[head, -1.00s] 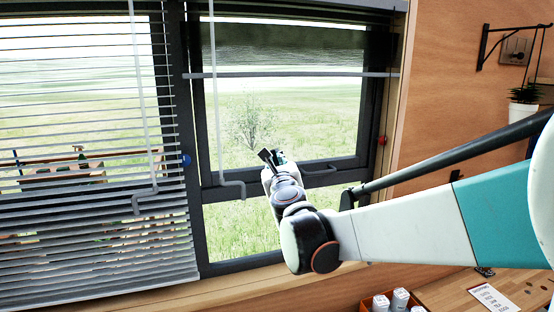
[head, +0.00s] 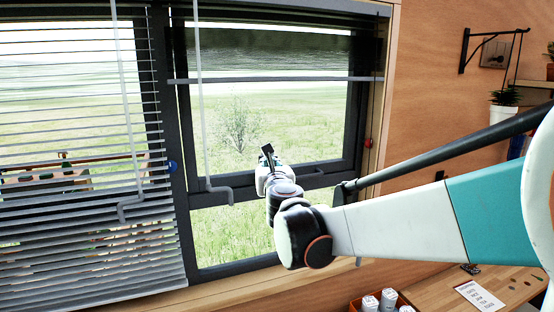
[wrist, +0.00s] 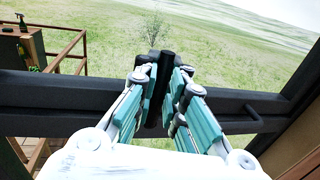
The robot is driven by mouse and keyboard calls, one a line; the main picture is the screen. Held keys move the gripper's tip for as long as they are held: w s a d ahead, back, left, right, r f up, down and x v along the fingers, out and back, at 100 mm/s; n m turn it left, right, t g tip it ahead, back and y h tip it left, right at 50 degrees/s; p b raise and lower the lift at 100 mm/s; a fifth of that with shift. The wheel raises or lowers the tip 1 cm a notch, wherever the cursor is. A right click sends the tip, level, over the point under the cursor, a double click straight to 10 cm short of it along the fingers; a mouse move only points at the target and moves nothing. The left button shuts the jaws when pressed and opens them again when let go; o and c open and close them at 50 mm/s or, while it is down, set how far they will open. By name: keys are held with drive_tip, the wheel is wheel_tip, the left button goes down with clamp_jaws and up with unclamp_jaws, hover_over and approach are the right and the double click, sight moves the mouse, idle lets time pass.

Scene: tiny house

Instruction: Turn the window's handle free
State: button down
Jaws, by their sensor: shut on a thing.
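The window (head: 280,90) has a dark frame, with grass behind the glass. My gripper (head: 268,158) is at the bottom rail of its upper pane, and its jaws are small in the head view. In the wrist view, the teal fingers of my gripper (wrist: 168,95) are shut on a dark upright handle (wrist: 167,62), one on each side. The handle's top sticks out past the fingertips. Its lower part and pivot are hidden by the fingers, so I cannot tell how it joins the rail.
A dark bar (wrist: 254,115) juts from the rail, right of my gripper. A grey blind rod (head: 200,110) hangs to the left, beside lowered blinds (head: 75,240). A red knob (head: 368,143) is on the right frame. A desk (head: 500,290) stands lower right.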

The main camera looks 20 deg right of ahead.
drive_tip(key=shift+s+f, duration=0.1)
drive_tip(key=shift+s, duration=0.1)
drive_tip(key=c, duration=1.9)
unclamp_jaws()
drive_tip(key=shift+c, duration=0.2)
drive_tip(key=s+a, duration=0.2)
drive_tip(key=s, duration=0.9)
drive_tip(key=shift+s+a, duration=0.15)
drive_tip(key=shift+s, duration=0.2)
